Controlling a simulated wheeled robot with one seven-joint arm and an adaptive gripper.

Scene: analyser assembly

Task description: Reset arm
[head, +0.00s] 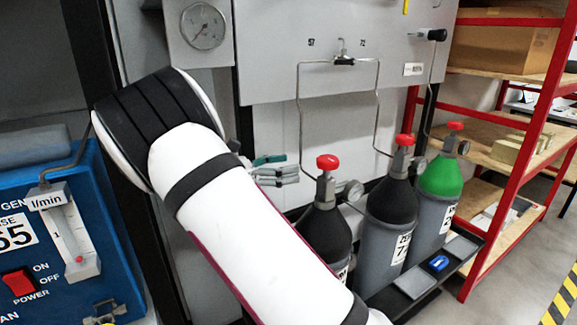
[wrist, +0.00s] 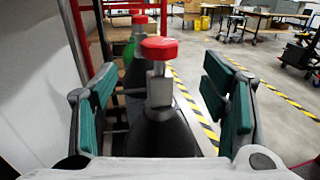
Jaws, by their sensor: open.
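My gripper (wrist: 160,78) is open and empty, with green pads on both fingers. In the head view my gripper (head: 276,170) is partly hidden behind my white arm, just left of the nearest gas cylinder's valve. That cylinder (head: 325,232) is dark, with a red cap (head: 328,162). In the wrist view the red cap (wrist: 159,49) and grey valve appear ahead, framed between the fingers. In the head view the fingertips look a little apart from the valve. My arm hides the lower left of this cylinder.
A second dark, red-capped cylinder (head: 391,205) and a green-topped one (head: 438,185) stand to the right. A grey panel (head: 285,60) with thin pipes is behind. A blue analyser box (head: 80,255) is at left, a red-framed shelf (head: 525,130) at right. Open floor (wrist: 270,125) lies beyond.

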